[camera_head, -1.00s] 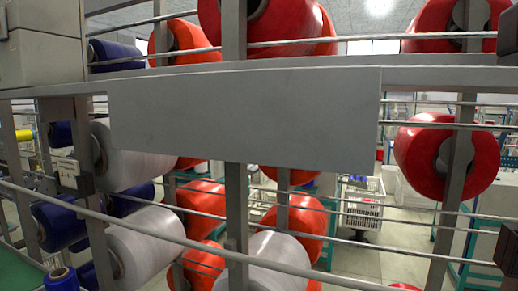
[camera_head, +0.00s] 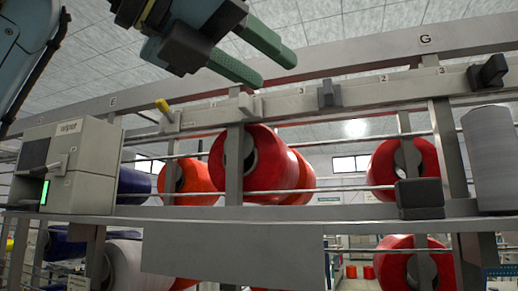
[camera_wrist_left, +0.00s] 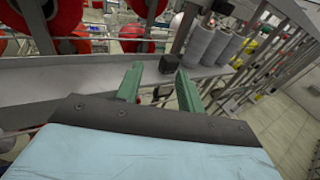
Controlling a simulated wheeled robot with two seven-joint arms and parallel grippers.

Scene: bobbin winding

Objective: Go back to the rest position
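My left gripper (camera_head: 280,72) comes in from the upper left of the head view, in front of the upper rail of the rack. Its two green fingers are apart, with nothing between them. In the left wrist view the same gripper (camera_wrist_left: 160,68) is open and empty over a long grey shelf (camera_wrist_left: 80,85), and a small black block (camera_wrist_left: 169,62) shows beyond its right fingertip. My right gripper is in neither view.
The grey rack holds red bobbins (camera_head: 285,170) and a pale grey bobbin (camera_head: 490,150) at the right. A winder box (camera_head: 90,178) with a green light stands at the left. A yellow-tipped lever (camera_head: 162,105) and black clamps (camera_head: 489,73) sit on the upper rail.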

